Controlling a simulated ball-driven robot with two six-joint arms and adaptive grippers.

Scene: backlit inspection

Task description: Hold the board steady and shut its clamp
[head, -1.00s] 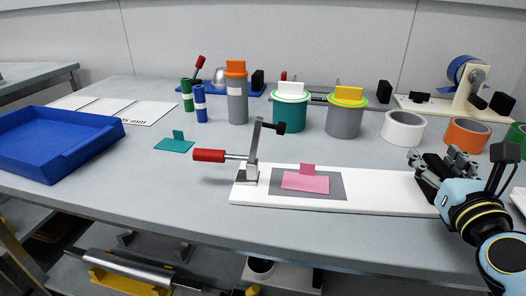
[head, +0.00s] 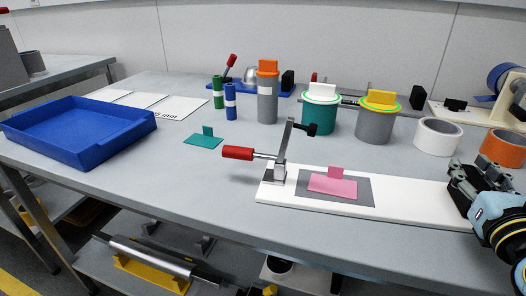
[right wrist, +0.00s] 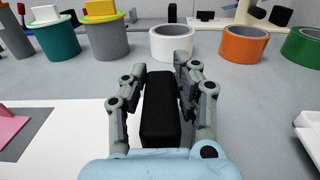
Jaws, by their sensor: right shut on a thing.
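The white board (head: 412,203) lies flat on the grey table. A pink tabbed piece (head: 333,187) lies on its dark grey patch (head: 365,192). The clamp (head: 282,165) stands at the board's left end; its arm with a black tip (head: 312,129) is raised clear of the board, and its red handle (head: 238,153) points left, above the table. My right gripper (head: 472,172) is at the board's right end. In the right wrist view its fingers (right wrist: 160,82) are shut on an upright black block (right wrist: 160,118) there. My left gripper is not in view.
A blue tray (head: 80,130) stands at the left. A teal tabbed piece (head: 203,139) lies behind the clamp's handle. Lidded pots (head: 320,115), upright cylinders (head: 267,95) and tape rolls (head: 438,137) stand behind the board. The table left of the clamp is mostly clear.

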